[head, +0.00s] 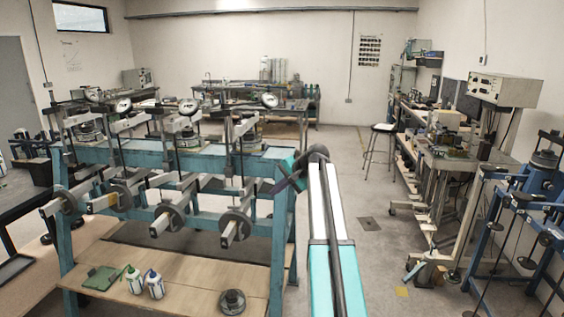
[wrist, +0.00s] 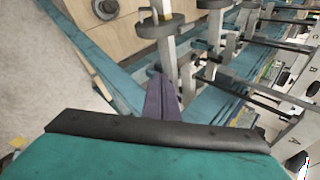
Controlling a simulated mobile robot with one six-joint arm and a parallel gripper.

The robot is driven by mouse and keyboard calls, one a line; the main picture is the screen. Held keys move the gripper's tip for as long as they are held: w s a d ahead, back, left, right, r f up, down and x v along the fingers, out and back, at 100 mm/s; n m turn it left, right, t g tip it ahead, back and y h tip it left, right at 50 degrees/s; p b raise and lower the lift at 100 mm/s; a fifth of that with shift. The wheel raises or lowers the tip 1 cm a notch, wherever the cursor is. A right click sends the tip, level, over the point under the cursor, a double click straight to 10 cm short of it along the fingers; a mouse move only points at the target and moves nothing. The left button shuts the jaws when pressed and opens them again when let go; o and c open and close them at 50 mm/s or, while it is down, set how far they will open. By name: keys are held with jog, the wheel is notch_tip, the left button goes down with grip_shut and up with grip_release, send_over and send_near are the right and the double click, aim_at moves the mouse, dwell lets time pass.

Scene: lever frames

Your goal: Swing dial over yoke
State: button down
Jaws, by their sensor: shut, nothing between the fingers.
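Several round white dial gauges sit on arms above the teal lever frame; the nearest on the right is a dial (head: 269,100), with another dial (head: 188,106) left of it. Below them, upright rods and crossbars stand around cells, such as the right cell (head: 247,137); which part is the yoke I cannot tell clearly. My gripper (head: 284,183) is at the frame's right end, below the dials and apart from them. In the wrist view my gripper (wrist: 161,98) shows narrow purplish fingers closed together, with nothing held. No dial face is clear in the wrist view.
Lever beams with round weights (head: 236,228) project from the frame's front. Bottles (head: 155,284) and a loose weight (head: 232,301) rest on the low wooden shelf. A blue frame (head: 545,185) stands at right. Open floor (head: 370,270) lies between.

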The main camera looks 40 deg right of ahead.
jog(key=s+a+f+n+g, duration=0.2)
jog(key=s+a+f, duration=0.45)
jog(key=f, duration=0.65)
jog(key=s+a+f+n+g, duration=0.2)
jog(key=s+a+f+g, duration=0.1)
jog(key=a+f, duration=0.85)
jog(key=s+a+f+n+g, duration=0.15)
jog(key=s+a+f, duration=0.45)
jog(key=f, duration=0.9)
jog(key=s+a+f+n+g, duration=0.2)
jog(key=s+a+f, duration=0.4)
jog(key=s+f, duration=0.15)
jog(key=s+a+f+n+g, duration=0.2)
jog(key=s+a+f, duration=0.35)
jog(key=s, duration=0.35)
jog(key=s+a+f+n+g+h, duration=0.1)
jog(key=s+a+f+n, duration=0.1)
jog(key=s, duration=0.7)
jog(key=s+a+f+n+g+h, duration=0.1)
jog(key=s+f, duration=0.3)
jog(key=s, duration=0.6)
jog(key=shift+s+a+f+n+g+h, duration=0.25)
jog(key=shift+a+n+g+h, duration=0.2)
jog(key=shift+n+g, duration=0.2)
